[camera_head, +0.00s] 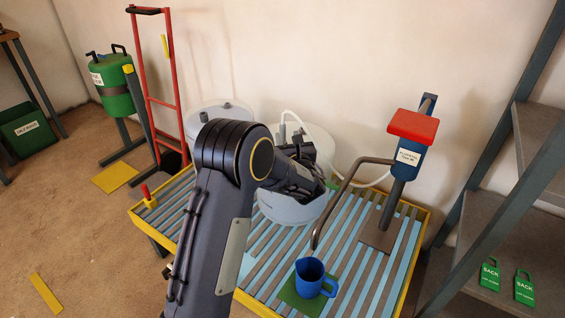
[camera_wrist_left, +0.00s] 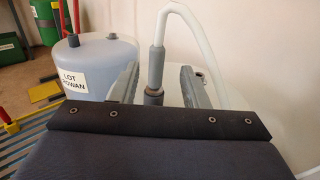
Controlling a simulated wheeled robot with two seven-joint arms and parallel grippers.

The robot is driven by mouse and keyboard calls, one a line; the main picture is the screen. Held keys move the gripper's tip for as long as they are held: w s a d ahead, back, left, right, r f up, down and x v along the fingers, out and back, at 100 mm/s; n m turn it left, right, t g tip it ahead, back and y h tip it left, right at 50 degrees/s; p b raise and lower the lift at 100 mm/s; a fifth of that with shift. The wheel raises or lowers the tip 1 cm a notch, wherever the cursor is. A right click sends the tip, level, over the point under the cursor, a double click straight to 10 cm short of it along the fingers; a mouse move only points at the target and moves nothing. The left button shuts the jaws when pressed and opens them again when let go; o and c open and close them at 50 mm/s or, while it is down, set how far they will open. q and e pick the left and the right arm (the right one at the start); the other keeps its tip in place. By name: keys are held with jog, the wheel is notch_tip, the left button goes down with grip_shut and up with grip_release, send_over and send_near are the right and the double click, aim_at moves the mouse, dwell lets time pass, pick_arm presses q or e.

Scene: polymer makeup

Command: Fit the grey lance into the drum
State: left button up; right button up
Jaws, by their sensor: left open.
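In the left wrist view the grey lance (camera_wrist_left: 156,70) stands roughly upright between the two fingers of my left gripper (camera_wrist_left: 159,76), with visible gaps on both sides. A white hose (camera_wrist_left: 186,20) curves up from its top and over to the right. My left gripper is open. In the head view the left gripper (camera_head: 314,178) is over the near pale drum (camera_head: 290,211), and my wrist hides much of it. The drum's white top (camera_wrist_left: 232,112) lies behind the fingers in the wrist view. The lance's lower end is hidden, so I cannot tell whether it is in the drum. My right gripper is not in view.
A second drum (camera_head: 206,108) stands behind, labelled LOT ROWAN (camera_wrist_left: 77,83). A blue jug (camera_head: 309,276) on a green mat (camera_head: 287,294), a bent pipe (camera_head: 340,190) and a red-topped blue post (camera_head: 410,150) stand right on the slatted platform (camera_head: 262,268). A red hand truck (camera_head: 147,70) is left.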

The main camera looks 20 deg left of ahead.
aim_at(283, 129)
pick_arm(q)
jog(key=x, duration=0.3)
jog(key=b+x, duration=0.1)
jog(key=x, duration=0.2)
jog(key=shift+s+a+r, duration=0.15)
jog(key=shift+r, duration=0.05)
grip_shut()
